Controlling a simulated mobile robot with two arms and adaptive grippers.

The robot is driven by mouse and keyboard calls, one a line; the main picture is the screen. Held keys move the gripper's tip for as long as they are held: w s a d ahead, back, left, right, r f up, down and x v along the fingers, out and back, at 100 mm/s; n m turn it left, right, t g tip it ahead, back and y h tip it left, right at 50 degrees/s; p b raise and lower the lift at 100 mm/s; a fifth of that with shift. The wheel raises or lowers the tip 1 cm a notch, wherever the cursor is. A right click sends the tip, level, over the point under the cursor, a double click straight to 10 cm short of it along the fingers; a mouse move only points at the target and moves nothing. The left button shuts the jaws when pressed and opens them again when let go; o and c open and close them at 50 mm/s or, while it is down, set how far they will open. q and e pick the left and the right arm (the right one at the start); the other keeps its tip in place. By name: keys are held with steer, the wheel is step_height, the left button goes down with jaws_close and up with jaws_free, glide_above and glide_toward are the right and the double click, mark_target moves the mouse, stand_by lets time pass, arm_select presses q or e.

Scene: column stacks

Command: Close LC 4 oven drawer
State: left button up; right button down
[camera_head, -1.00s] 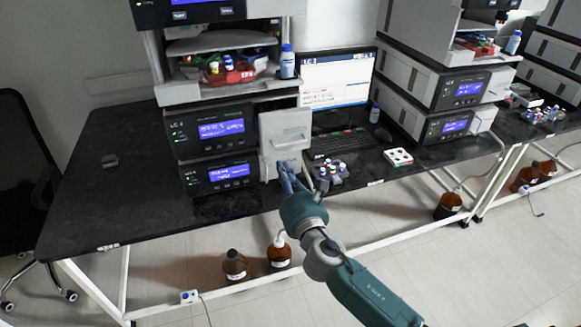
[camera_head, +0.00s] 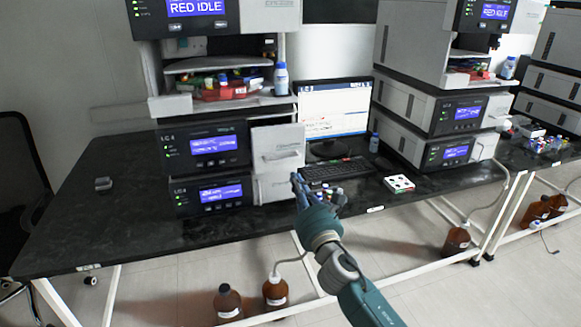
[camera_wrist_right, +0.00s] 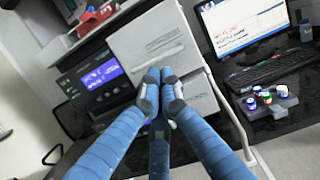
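The LC 4 oven drawer front (camera_head: 277,146) is a pale grey panel with a handle, right of the LC 4 displays. I cannot tell for sure how far it stands out. In the right wrist view the drawer front (camera_wrist_right: 150,36) fills the top middle. My right gripper (camera_head: 296,179) has blue fingers, below the drawer handle and in front of the lower pale panel. In the wrist view its fingertips (camera_wrist_right: 160,82) are together with nothing seen between them. Whether they touch the panel is unclear. My left gripper is not in view.
A monitor (camera_head: 334,108), a keyboard (camera_head: 335,170) and a small vial rack (camera_wrist_right: 268,101) are right of the unit. The black bench (camera_head: 120,225) is mostly clear on the left. Brown bottles (camera_head: 228,303) stand on the floor.

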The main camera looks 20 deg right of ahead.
glide_toward(277, 148)
steer(key=w+d, duration=0.2)
steer(key=w, duration=0.1)
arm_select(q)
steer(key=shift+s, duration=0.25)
arm_select(e)
steer(key=shift+w+a+f, duration=0.1)
steer(key=shift+a+f, duration=0.1)
steer(key=shift+f, duration=0.25)
